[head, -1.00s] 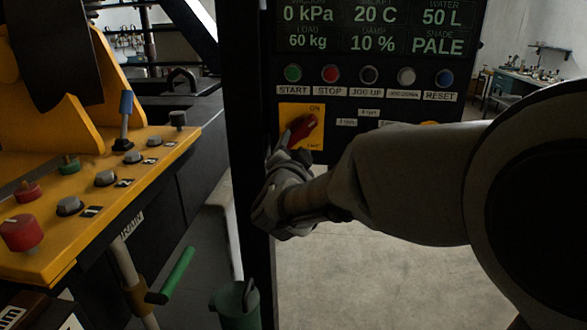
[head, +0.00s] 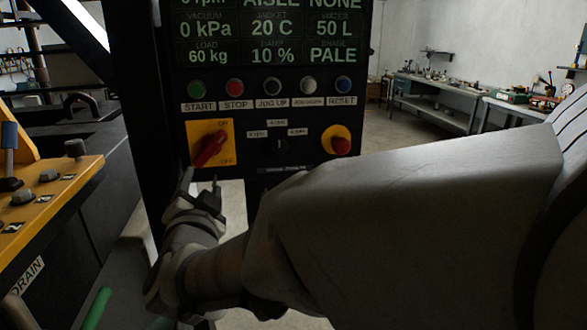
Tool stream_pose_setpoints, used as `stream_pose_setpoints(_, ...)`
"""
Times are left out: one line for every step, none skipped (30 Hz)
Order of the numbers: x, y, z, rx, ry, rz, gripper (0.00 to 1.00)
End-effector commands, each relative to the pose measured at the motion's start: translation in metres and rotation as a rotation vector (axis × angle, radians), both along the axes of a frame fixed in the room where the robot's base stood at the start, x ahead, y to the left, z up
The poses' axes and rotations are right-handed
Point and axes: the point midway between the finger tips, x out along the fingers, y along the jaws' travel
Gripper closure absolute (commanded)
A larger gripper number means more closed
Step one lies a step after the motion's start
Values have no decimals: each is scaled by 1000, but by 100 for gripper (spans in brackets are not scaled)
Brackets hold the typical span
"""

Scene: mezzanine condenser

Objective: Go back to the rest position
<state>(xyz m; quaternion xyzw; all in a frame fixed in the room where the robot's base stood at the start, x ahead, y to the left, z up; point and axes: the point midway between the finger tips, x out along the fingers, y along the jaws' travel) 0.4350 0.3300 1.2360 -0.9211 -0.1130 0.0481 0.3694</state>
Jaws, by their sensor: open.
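My gripper (head: 201,186) is in the lower left of the head view, just below the red rotary switch (head: 209,149) on its yellow plate. Its two fingers point up and stand apart, with nothing between them. The fingertips look close to the plate's lower edge; I cannot tell whether they touch it. The red handle is tilted, its upper end to the right, between the ON and OFF marks. My arm reaches in from the right and covers the lower right of the view.
The black control panel (head: 262,172) carries a green display, a row of buttons and a red stop knob (head: 341,146). A yellow console (head: 50,205) stands at the left, with a green handle (head: 97,308) below. Workbenches (head: 440,103) stand at the back right.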

Motion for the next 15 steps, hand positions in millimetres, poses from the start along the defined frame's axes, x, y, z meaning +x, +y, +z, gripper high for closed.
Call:
stream_pose_setpoints(2,-4,4,-7,4,8,40)
stream_pose_setpoints(3,-7,6,-15,9,17,40)
stream_pose_setpoints(5,-12,9,-29,16,34,40)
stream_pose_setpoints(6,-17,11,-42,24,48,40)
stream_pose_setpoints(7,-22,13,-59,35,64,40)
stream_pose_setpoints(8,-29,16,-85,50,87,40)
stream_pose_setpoints(8,-35,17,-107,62,105,40)
stream_pose_setpoints(8,-42,18,-131,76,122,40)
stream_pose_setpoints(6,-51,18,-163,95,142,40)
stream_pose_setpoints(5,-58,18,-190,110,157,40)
stream_pose_setpoints(3,-65,18,-216,127,172,40)
stream_pose_setpoints(0,-76,16,-250,151,187,40)
stream_pose_setpoints(-3,-85,15,-277,170,198,40)
stream_pose_setpoints(-6,-94,13,-304,189,208,40)
stream_pose_setpoints(-11,-106,10,-341,217,221,40)
